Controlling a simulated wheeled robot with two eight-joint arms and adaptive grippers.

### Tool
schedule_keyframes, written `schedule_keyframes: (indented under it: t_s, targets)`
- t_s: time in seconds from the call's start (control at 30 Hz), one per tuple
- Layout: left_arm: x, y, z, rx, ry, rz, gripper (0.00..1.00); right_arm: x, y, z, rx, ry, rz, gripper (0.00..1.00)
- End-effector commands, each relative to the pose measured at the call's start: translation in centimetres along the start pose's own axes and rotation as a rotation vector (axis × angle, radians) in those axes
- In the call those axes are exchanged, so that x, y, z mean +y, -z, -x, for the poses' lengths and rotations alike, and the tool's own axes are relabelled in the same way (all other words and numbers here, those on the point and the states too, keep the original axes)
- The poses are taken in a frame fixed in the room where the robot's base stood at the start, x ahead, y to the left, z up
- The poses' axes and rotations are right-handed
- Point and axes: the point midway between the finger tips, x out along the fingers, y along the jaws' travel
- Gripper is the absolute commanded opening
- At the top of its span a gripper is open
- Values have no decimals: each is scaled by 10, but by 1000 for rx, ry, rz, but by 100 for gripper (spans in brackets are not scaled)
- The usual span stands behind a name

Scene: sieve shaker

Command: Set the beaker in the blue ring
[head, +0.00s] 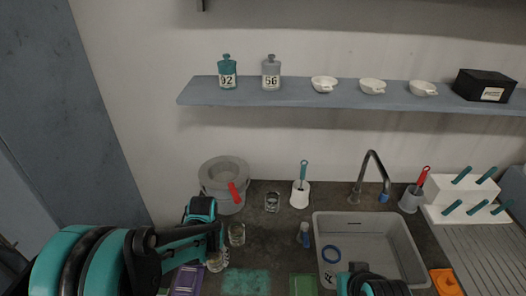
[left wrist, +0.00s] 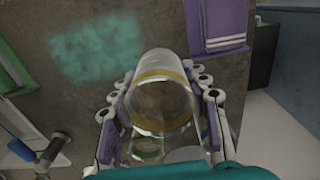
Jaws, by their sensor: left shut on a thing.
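The clear glass beaker (left wrist: 162,105) stands between the pale fingers of my left gripper (left wrist: 160,92) in the left wrist view, which are shut on its sides. In the head view the beaker (head: 217,263) shows partly below my left arm, over the counter's front left.
Another glass (head: 237,234) stands on the dark counter near my left arm. A grey round pot (head: 222,178) with a red handle stands behind. A faucet (head: 374,166) rises behind the sink.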

Motion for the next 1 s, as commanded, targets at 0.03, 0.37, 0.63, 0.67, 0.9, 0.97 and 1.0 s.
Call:
schedule_keyframes:
  t_s: [0.03,0.37,0.63,0.67,0.9,0.97,1.0]
  targets:
    - [-2,-2,0,0,0,10,17,0,0,0,0,0,0,40]
    - [50,-9,29,0,0,160,17,0,7,10,0,0,0,40]
    - [105,-26,58,-1,1,371,17,0,13,18,0,0,0,40]
    - [106,-27,58,0,1,382,17,0,13,18,0,0,0,40]
    - [66,-21,30,0,1,412,17,0,4,5,0,0,0,40]
    - [51,-19,21,0,1,411,17,0,1,1,0,0,0,40]
    - [42,-17,15,0,1,411,17,0,-1,-1,0,0,0,40]
